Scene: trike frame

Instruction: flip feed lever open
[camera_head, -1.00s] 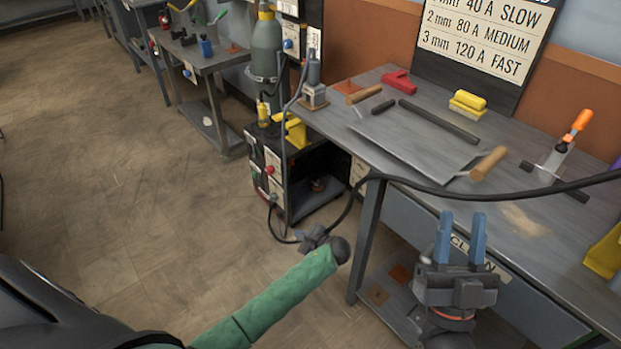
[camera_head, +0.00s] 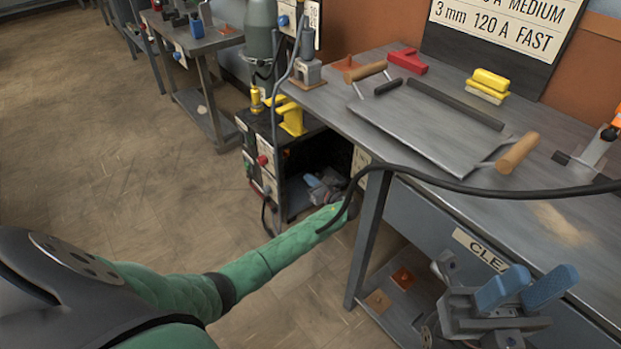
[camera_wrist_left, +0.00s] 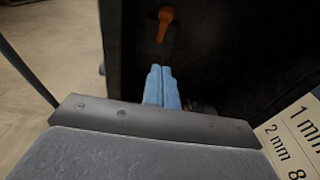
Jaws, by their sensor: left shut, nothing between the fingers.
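An orange lever (camera_wrist_left: 165,22) shows in the left wrist view, on a dark plate inside a dark cabinet. It points up with its lower end narrow. My left gripper (camera_wrist_left: 161,75) has its blue fingers pressed together, with their tips just below the lever and apart from it in the picture. In the head view my left gripper (camera_head: 322,184) is at the open side of the black welder cabinet (camera_head: 302,141), and its own arm and the shade hide much of it. The lever is not visible there. My right gripper (camera_head: 526,288) is open and empty in front of the bench.
The steel bench (camera_head: 555,205) stands right of the cabinet, its leg (camera_head: 367,240) close to my left forearm. A black cable (camera_head: 450,185) crosses the bench front and hangs near my left wrist. A yellow torch holder (camera_head: 290,115) sits on the cabinet. The floor at left is clear.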

